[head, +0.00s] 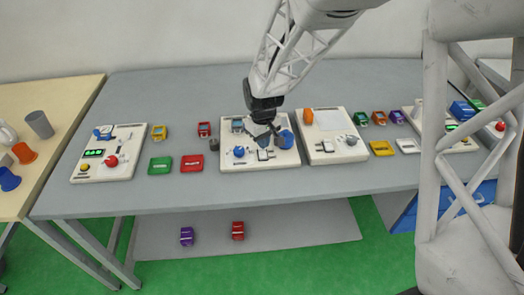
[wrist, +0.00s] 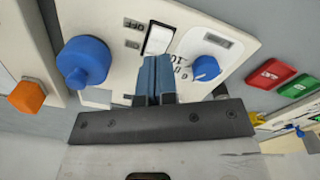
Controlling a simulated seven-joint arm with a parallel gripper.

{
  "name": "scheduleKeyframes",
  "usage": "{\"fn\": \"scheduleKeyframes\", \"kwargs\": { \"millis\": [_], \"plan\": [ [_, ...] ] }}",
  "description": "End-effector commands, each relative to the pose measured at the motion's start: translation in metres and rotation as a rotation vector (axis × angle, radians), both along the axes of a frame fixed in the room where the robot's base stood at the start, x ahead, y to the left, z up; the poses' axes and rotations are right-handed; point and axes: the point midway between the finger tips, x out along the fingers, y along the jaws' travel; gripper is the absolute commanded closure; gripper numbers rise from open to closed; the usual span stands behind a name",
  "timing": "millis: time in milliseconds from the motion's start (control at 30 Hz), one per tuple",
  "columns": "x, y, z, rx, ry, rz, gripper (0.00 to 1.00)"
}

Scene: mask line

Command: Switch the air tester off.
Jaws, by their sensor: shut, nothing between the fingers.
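My gripper (head: 268,131) is over a white panel (head: 281,161) in the middle of the table; no name on it is readable. The panel has a blue cylinder (head: 285,140), a small blue dial (head: 239,151) and a white rocker switch (head: 264,155). In the wrist view the rocker switch (wrist: 158,39) has an OFF label beside one end. The closed fingers of my gripper (wrist: 156,62) appear just below it, between the blue cylinder (wrist: 84,63) and the blue dial (wrist: 206,67). Whether they touch the panel cannot be told.
An orange-knobbed panel (head: 330,148) stands close on the right. A panel with a red knob (head: 121,138) stands at the left. Green (head: 160,165) and red (head: 192,163) trays lie between. Small coloured blocks stand behind. The table's front strip is clear.

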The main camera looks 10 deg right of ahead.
Motion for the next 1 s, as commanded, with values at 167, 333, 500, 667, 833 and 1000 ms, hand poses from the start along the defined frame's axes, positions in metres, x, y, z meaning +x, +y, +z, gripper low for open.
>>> {"fn": "scheduleKeyframes", "kwargs": {
  "millis": [167, 333, 500, 667, 833, 1000],
  "plan": [
    [0.000, 0.000, 0.011, 0.000, -0.002, 0.000, 1.00],
    [0.000, 0.000, 0.020, 0.000, -0.001, 0.000, 1.00],
    [0.000, 0.000, 0.028, 0.000, -0.002, 0.000, 1.00],
    [0.000, 0.000, 0.032, 0.000, -0.001, 0.000, 1.00],
    [0.000, 0.000, 0.032, 0.000, 0.000, 0.000, 1.00],
    [0.000, 0.000, 0.032, 0.000, -0.001, 0.000, 1.00]
  ]
}}
